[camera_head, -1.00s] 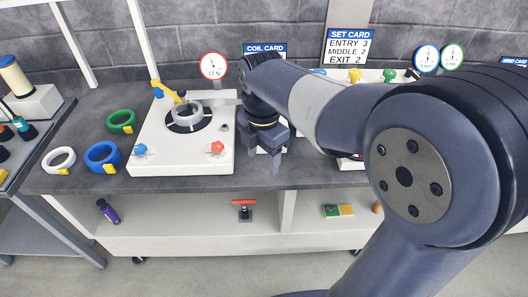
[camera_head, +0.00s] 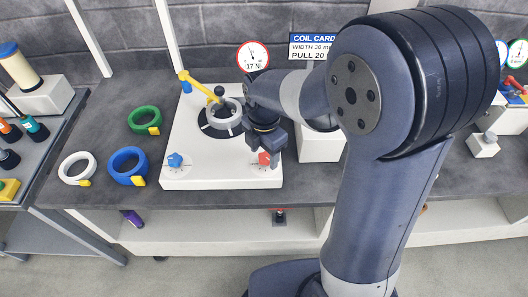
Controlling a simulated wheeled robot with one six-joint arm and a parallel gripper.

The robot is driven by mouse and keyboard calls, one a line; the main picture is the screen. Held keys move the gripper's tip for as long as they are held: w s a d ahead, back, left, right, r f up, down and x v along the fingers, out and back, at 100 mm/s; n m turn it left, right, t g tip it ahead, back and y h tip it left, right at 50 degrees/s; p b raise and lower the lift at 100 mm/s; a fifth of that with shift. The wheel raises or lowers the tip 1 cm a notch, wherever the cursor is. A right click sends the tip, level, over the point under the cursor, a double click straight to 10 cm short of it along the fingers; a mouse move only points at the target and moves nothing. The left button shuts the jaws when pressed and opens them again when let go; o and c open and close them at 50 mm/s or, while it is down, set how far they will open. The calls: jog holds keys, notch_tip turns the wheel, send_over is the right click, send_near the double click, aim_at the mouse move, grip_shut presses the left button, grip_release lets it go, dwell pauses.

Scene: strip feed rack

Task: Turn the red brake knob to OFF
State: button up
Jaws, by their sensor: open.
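The red brake knob (camera_head: 264,159) sits at the front right corner of the white feed unit (camera_head: 205,178). My gripper (camera_head: 266,149) is over that corner, pointing down, its fingers at or just above the knob. It partly hides the knob, and I cannot tell whether the fingers touch it. The jaws are open. The marks around the knob are too small to read, so its setting cannot be told.
A grey coil (camera_head: 222,118) sits on the unit's black disc, under a yellow arm (camera_head: 196,82). A blue knob (camera_head: 175,160) is at the front left. Green (camera_head: 144,120), blue (camera_head: 127,165) and white (camera_head: 76,167) coils lie on the bench at left. A gauge (camera_head: 253,57) stands behind.

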jog(key=shift+f, duration=0.2)
jog(key=c, duration=1)
